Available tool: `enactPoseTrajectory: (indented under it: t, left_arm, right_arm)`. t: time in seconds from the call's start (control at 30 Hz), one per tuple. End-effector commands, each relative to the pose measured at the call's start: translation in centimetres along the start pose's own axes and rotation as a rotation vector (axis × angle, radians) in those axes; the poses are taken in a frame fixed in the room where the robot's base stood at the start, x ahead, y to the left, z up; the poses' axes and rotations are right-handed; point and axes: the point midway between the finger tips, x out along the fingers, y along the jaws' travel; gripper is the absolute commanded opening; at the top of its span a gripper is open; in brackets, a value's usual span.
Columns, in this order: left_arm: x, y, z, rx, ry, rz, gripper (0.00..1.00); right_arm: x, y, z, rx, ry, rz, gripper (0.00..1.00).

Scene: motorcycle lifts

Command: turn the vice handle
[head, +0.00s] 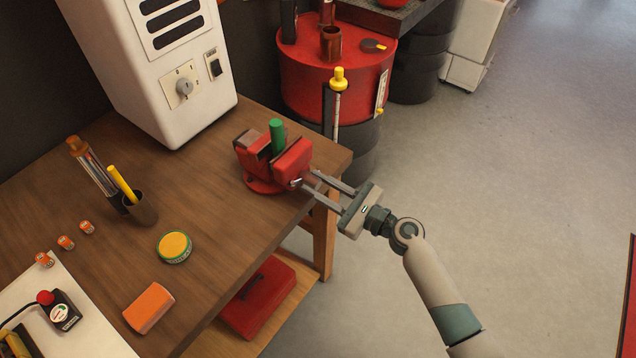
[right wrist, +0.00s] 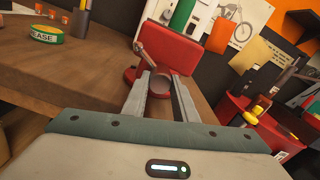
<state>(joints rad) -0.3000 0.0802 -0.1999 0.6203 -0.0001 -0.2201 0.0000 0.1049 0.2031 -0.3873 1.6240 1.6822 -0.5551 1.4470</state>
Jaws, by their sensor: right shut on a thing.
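The red vice (head: 292,158) is mounted at the right corner of the wooden bench, with a green cylinder (head: 277,137) upright between its jaws. Its grey handle (head: 296,183) is at the front end of the screw. My right gripper (head: 309,180) reaches in from the right, level with the screw end. In the right wrist view, its two fingers (right wrist: 163,84) are on either side of the grey screw end and handle, shut on it. The handle bar (right wrist: 146,58) slants up to the left in front of the red vice body (right wrist: 178,55). My left gripper is not in view.
On the bench (head: 215,225) are a round yellow tin (head: 174,247), an orange block (head: 148,307), a pen cup (head: 141,208) and a white machine (head: 160,70). A red drum (head: 300,90) stands behind the bench.

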Motion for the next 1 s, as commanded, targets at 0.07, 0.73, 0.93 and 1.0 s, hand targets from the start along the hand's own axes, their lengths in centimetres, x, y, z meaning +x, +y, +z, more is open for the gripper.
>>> enactPoseTrajectory:
  t: [0.07, 0.73, 0.93, 1.0]
  left_arm:
    - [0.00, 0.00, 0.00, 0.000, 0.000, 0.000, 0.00]
    - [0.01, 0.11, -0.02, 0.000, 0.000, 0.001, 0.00]
    - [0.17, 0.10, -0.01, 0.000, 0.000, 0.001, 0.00]
    - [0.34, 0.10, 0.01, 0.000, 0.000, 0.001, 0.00]
  right_arm:
    - [-0.18, -0.05, -0.20, 0.002, 0.004, -0.001, 0.03]
    - [-0.05, 0.02, -0.07, 0.000, 0.001, 0.000, 0.44]
    - [-0.39, 0.02, -0.16, -0.001, 0.002, 0.000, 0.44]
    - [-0.82, 0.01, -0.25, -0.001, 0.002, 0.000, 0.44]
